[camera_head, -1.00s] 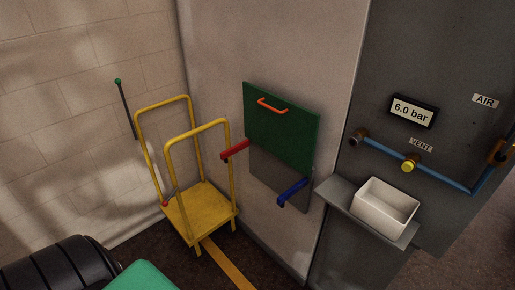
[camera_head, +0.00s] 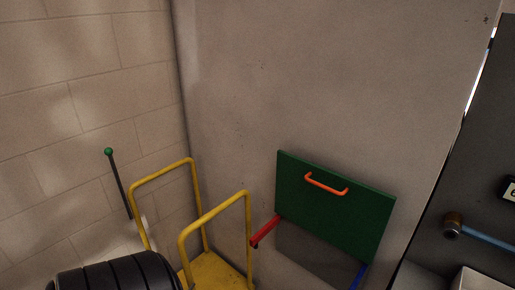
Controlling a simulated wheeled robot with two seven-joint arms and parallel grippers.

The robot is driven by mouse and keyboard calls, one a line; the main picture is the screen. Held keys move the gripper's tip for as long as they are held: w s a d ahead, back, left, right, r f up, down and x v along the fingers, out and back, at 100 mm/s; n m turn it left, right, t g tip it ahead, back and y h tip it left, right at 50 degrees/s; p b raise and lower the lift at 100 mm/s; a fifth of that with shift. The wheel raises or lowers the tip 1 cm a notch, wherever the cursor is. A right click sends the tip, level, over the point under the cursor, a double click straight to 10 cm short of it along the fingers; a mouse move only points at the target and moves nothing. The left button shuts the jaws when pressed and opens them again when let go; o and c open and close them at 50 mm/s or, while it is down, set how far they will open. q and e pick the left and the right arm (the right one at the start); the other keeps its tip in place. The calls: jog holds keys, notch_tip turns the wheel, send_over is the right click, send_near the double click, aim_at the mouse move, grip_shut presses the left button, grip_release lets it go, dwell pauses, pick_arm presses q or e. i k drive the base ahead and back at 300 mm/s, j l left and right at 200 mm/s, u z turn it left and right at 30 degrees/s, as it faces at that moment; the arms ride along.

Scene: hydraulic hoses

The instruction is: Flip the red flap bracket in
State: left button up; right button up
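The red flap bracket (camera_head: 264,231) sticks out from the wall at the lower left corner of the green flap (camera_head: 335,215). The flap hangs on the grey wall panel and has an orange handle (camera_head: 326,184) near its top. A blue bracket (camera_head: 359,276) shows at the flap's lower right, partly cut off by the bottom edge. Neither of my grippers is in view. A black ribbed shape (camera_head: 118,274) at the lower left may be part of my arm; I cannot tell.
A yellow cart (camera_head: 215,268) with tubular rails stands left of the flap, close to the red bracket. A green-knobbed lever (camera_head: 109,152) leans by the brick wall. A blue pipe (camera_head: 485,240) and a white bin (camera_head: 484,280) are at the right edge.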

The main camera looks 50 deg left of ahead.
aim_at(254, 240)
jog(key=j, duration=0.6)
jog(key=k+j, duration=0.15)
jog(key=j, duration=0.5)
jog(key=j+z, duration=0.1)
jog(key=j, duration=0.5)
jog(key=k+j, duration=0.15)
jog(key=j, duration=0.5)
jog(key=k+j, duration=0.6)
